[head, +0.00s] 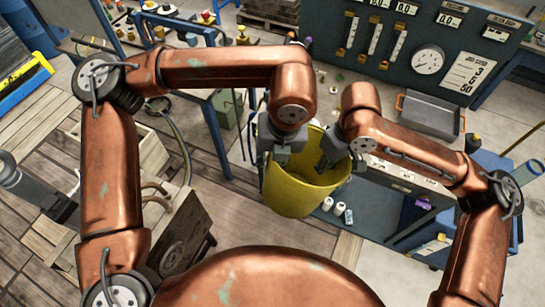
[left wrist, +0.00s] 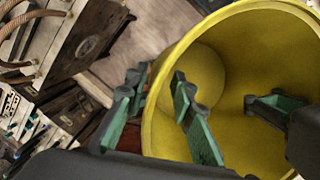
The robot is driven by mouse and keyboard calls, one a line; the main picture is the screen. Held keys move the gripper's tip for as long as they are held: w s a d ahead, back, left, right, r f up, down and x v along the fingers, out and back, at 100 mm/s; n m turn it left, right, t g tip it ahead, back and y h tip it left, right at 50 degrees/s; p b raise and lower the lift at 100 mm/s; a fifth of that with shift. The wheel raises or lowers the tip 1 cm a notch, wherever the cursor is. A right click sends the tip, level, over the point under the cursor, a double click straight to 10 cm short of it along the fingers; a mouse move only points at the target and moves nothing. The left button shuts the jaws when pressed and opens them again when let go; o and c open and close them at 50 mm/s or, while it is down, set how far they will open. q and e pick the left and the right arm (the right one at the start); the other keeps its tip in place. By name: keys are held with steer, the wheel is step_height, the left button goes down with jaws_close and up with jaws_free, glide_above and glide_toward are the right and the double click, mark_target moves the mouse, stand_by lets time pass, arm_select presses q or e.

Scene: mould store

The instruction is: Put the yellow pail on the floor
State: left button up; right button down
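The yellow pail (head: 303,198) is in front of the bench, mouth up and somewhat tilted, and appears held clear of the floor. My left gripper (head: 272,150) is at its left rim. In the left wrist view the two left fingers (left wrist: 160,105) straddle the wall of the pail (left wrist: 250,50), one outside and one inside; contact on both sides is hard to make out. My right gripper (head: 335,160) is at the right rim. One right finger shows inside the pail; its other finger is hidden. The pail's inside looks empty.
The bench carries a grey tray (head: 430,115) and a gauge panel (head: 405,40) behind. Small white bottles (head: 338,208) stand low under the bench edge. A wooden crate (head: 150,150) stands to the left. Plank floor (head: 235,225) shows bare between crate and pail.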

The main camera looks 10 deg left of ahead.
arm_select(q)
steer(key=shift+c, duration=0.3)
jaws_close()
steer(key=shift+d, duration=0.2)
arm_select(e)
steer(key=c, duration=2.7)
jaws_free()
steer(key=shift+s+a, duration=0.1)
steer(key=shift+a, duration=0.05)
steer(key=shift+c, duration=0.2)
steer(key=o, duration=1.2)
steer(key=shift+c, duration=0.2)
